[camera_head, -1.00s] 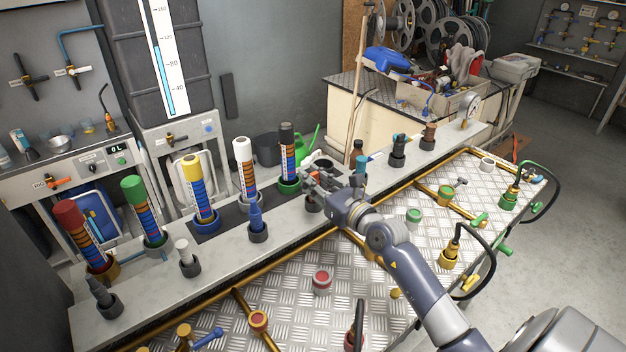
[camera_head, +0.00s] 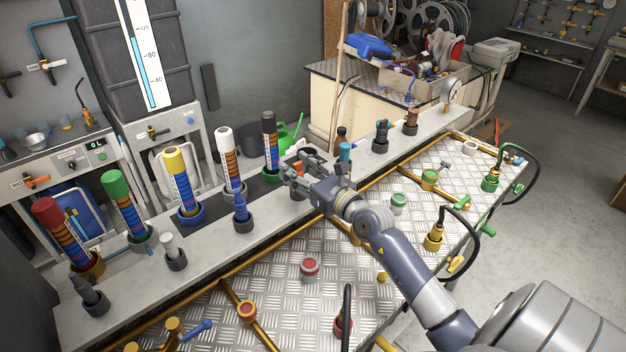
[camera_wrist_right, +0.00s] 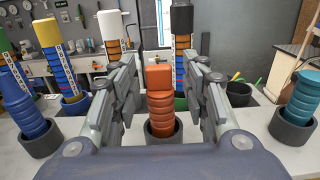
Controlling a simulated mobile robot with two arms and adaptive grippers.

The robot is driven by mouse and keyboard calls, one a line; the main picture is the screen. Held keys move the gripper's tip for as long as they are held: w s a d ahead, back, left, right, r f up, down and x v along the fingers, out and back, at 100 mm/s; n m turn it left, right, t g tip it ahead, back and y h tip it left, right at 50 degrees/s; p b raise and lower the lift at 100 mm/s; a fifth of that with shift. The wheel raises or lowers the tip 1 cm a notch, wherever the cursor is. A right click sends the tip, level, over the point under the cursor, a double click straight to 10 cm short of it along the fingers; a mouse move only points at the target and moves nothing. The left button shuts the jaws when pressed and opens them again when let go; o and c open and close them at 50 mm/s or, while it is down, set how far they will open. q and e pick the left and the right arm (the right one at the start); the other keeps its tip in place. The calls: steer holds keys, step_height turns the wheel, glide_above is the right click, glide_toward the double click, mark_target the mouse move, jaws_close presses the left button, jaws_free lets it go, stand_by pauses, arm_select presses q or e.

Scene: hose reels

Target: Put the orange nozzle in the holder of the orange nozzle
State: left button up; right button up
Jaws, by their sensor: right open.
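The orange nozzle (camera_wrist_right: 160,92) stands upright in a dark round holder (camera_wrist_right: 162,134) on the grey shelf in the right wrist view. My right gripper (camera_wrist_right: 160,76) is open, with one finger on each side of the nozzle and visible gaps between. In the head view, my right gripper (camera_head: 293,172) is over the shelf and hides most of the nozzle; a bit of orange (camera_head: 298,168) shows there. My left gripper is not in view.
A blue nozzle (camera_wrist_right: 25,112) stands in a holder to the left, and a teal nozzle (camera_wrist_right: 302,98) in one to the right. Tall striped cylinders, including a black-capped one (camera_head: 270,143), stand behind. A checker-plate table (camera_head: 280,295) with pipes and fittings lies in front.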

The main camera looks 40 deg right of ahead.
steer(key=s+b, duration=0.3)
steer(key=s, duration=0.8)
steer(key=shift+s+d, duration=0.35)
steer(key=shift+d, duration=0.1)
steer(key=shift+f, duration=0.1)
stand_by(0.4)
